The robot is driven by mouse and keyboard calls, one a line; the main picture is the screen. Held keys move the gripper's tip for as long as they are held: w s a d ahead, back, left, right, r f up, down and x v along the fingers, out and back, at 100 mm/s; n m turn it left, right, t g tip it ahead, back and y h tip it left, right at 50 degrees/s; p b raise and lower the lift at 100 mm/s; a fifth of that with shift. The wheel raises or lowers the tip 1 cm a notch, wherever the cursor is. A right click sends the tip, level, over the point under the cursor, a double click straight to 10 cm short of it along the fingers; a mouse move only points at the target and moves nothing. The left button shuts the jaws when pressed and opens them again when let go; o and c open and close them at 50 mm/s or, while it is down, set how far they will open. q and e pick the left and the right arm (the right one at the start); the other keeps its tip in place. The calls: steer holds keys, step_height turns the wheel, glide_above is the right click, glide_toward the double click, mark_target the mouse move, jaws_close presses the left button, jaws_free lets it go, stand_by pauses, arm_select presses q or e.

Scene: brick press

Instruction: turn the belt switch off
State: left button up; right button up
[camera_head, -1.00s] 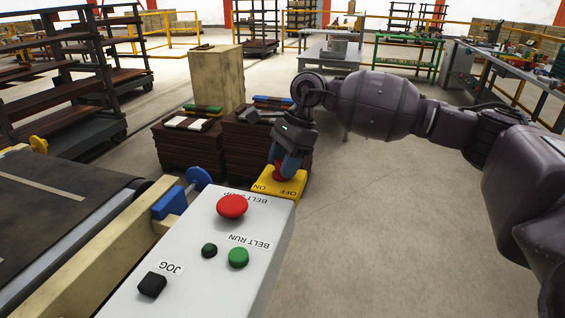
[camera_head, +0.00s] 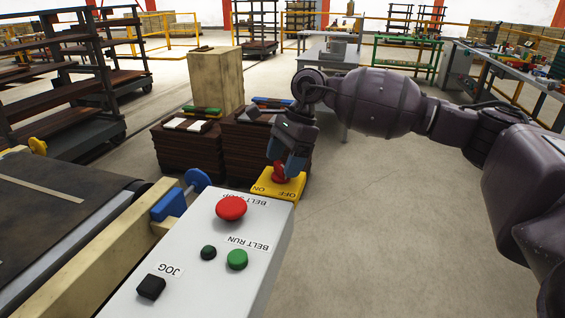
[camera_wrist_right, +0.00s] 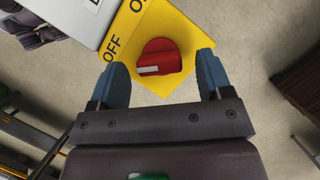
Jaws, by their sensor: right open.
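The belt switch is a red rotary knob (camera_head: 286,174) on a yellow plate (camera_head: 272,188) marked ON and OFF, at the far end of the control box. In the right wrist view the knob (camera_wrist_right: 158,58) has a white mark on its lower left end, on the side of the OFF label (camera_wrist_right: 112,47). My right gripper (camera_head: 287,168) is at the knob. In the wrist view its blue fingers (camera_wrist_right: 161,62) are open, one on each side of the knob, with gaps visible. My left gripper is not in view.
The grey control box (camera_head: 190,270) carries a red stop button (camera_head: 231,208), a green button (camera_head: 237,259) and a black jog button (camera_head: 151,286). The conveyor (camera_head: 60,225) lies left. Brown stacks (camera_head: 185,150) stand behind. The floor on the right is clear.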

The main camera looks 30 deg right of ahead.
steer(key=v, duration=0.9)
steer(key=shift+r+p, duration=0.3)
steer(key=shift+r, duration=0.05)
steer(key=shift+d, duration=0.1)
